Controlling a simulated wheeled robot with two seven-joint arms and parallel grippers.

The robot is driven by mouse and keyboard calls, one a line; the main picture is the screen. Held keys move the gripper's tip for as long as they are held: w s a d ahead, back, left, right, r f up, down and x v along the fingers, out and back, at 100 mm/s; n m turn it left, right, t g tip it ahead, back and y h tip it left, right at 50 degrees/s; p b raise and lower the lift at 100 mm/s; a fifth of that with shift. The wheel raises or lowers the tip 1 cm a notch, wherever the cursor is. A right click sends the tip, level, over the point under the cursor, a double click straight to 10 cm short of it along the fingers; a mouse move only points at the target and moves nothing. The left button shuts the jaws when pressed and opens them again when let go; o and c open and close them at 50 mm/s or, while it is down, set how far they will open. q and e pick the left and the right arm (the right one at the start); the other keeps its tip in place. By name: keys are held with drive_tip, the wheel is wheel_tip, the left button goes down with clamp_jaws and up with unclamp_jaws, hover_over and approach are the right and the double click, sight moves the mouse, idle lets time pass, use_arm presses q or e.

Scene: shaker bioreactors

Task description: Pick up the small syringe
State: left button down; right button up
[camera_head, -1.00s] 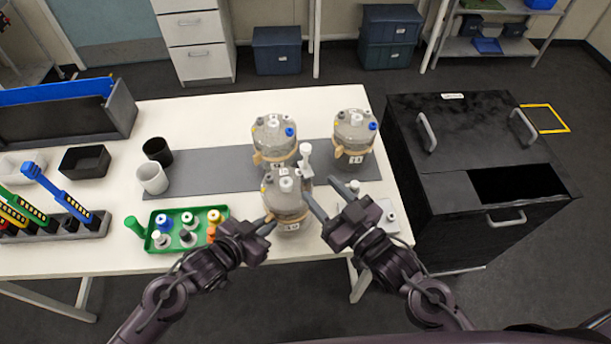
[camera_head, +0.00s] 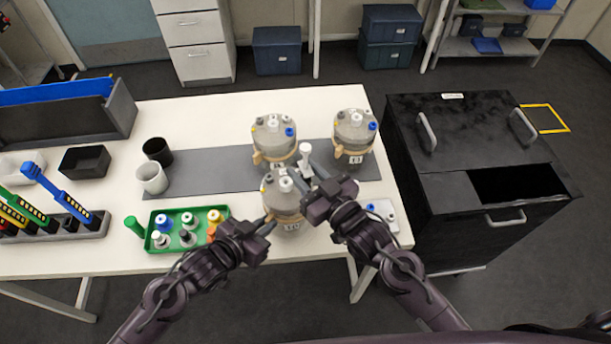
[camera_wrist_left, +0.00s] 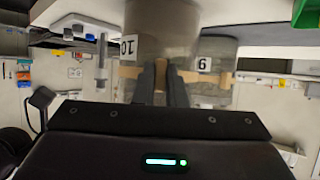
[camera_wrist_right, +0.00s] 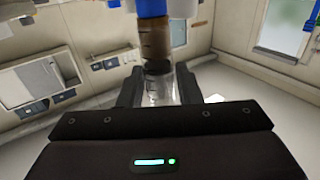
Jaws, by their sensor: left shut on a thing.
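A syringe (camera_head: 305,150) with a white top stands upright beside the front vessel. My right gripper (camera_head: 308,174) has its fingers on either side of it, open. In the right wrist view a clear barrel with brown contents (camera_wrist_right: 157,45) lies between the fingers. The front vessel (camera_head: 282,200), labelled 10, is grey with a tan band. My left gripper (camera_head: 272,224) is shut on the tan band at its front; the fingers show on it in the left wrist view (camera_wrist_left: 160,75). A second slim, clear syringe-like piece (camera_wrist_left: 102,62) shows by the white tray there.
Two more grey vessels (camera_head: 273,138) (camera_head: 354,132) stand behind. A white tray (camera_head: 390,222) is at the right table edge, partly hidden by my right arm. A green rack (camera_head: 152,245) of capped bottles and two cups (camera_head: 152,178) (camera_head: 157,151) are left. The table's back is clear.

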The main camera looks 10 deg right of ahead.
sight(305, 146)
clamp_jaws()
wheel_tip(305, 146, up, 10)
drive_tip(key=shift+r, duration=0.1)
use_arm(q)
drive_tip(key=c, duration=1.4)
unclamp_jaws()
drive_tip(key=shift+s+a, duration=0.1)
drive_tip(key=v, duration=1.1)
drive_tip(key=shift+s+a+r, duration=0.2)
drive_tip(key=shift+a, duration=0.1)
